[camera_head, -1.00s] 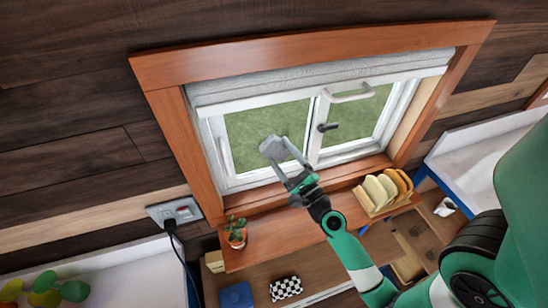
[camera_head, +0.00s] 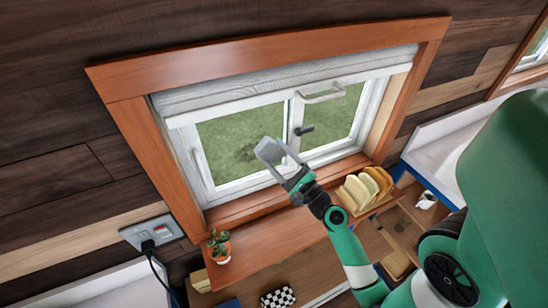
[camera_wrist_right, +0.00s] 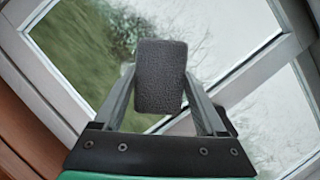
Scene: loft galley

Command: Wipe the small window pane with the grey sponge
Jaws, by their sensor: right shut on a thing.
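The small window (camera_head: 389,118) has a white frame with a left pane (camera_head: 222,137) and a right pane (camera_head: 346,104). My right gripper (camera_head: 280,161) is shut on the grey sponge (camera_head: 268,149), which is in front of the left pane's lower right part. In the right wrist view the sponge (camera_wrist_right: 160,76) sits between both fingers, and whether it touches the glass I cannot tell. A dark smudgy patch (camera_head: 246,154) shows on the left pane just left of the sponge. My left gripper is not in view.
A wall socket (camera_head: 152,232) with a cable is at lower left.

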